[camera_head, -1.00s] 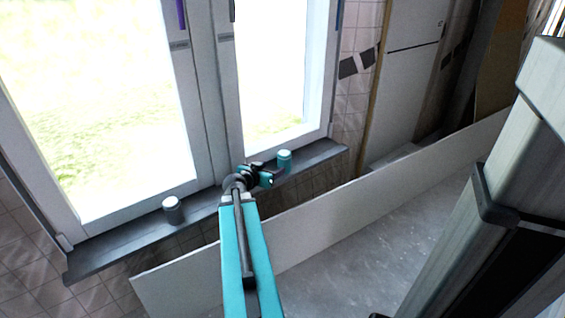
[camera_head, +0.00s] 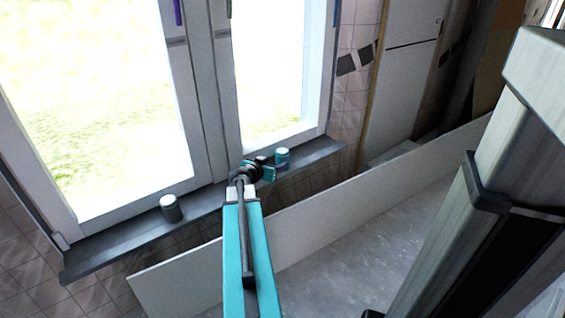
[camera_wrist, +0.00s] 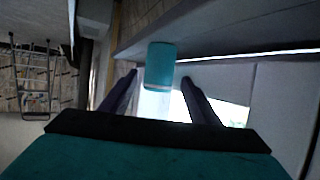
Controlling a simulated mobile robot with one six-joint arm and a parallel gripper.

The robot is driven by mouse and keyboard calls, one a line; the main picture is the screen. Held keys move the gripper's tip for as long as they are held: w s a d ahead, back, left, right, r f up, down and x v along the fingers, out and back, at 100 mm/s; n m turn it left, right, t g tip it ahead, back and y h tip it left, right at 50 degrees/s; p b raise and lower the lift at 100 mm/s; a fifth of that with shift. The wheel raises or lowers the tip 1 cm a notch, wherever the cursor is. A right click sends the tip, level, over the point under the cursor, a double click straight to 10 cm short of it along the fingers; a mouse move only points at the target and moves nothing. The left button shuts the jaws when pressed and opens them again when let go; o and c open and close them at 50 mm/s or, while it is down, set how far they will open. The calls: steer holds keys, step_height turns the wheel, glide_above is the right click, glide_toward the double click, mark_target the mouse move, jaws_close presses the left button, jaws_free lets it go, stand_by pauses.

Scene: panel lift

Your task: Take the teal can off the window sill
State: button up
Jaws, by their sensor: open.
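The teal can (camera_head: 282,156) with a pale top stands upright on the dark window sill (camera_head: 120,241), near its right end. In the wrist view the teal can (camera_wrist: 160,66) shows between and just beyond the two dark fingers. My gripper (camera_head: 271,165) is at the sill beside the can, on its left in the head view. It also shows in the wrist view (camera_wrist: 158,88), open, with a finger on either side of the can's line. Whether a finger touches the can I cannot tell.
A grey can (camera_head: 171,208) stands on the sill further left. A long pale panel (camera_head: 310,216) stands on edge in front of the sill, below my arm. The window frame (camera_head: 205,100) rises behind the sill. A ladder (camera_wrist: 36,80) shows at left in the wrist view.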

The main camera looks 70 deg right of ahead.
mark_target(279, 161)
steer(key=shift+b+x, duration=0.3)
steer(key=shift+x, duration=1.65)
steer(key=shift+b+x, duration=1)
steer(key=shift+x, duration=1.6)
steer(key=shift+w, duration=0.15)
steer(key=c, duration=1)
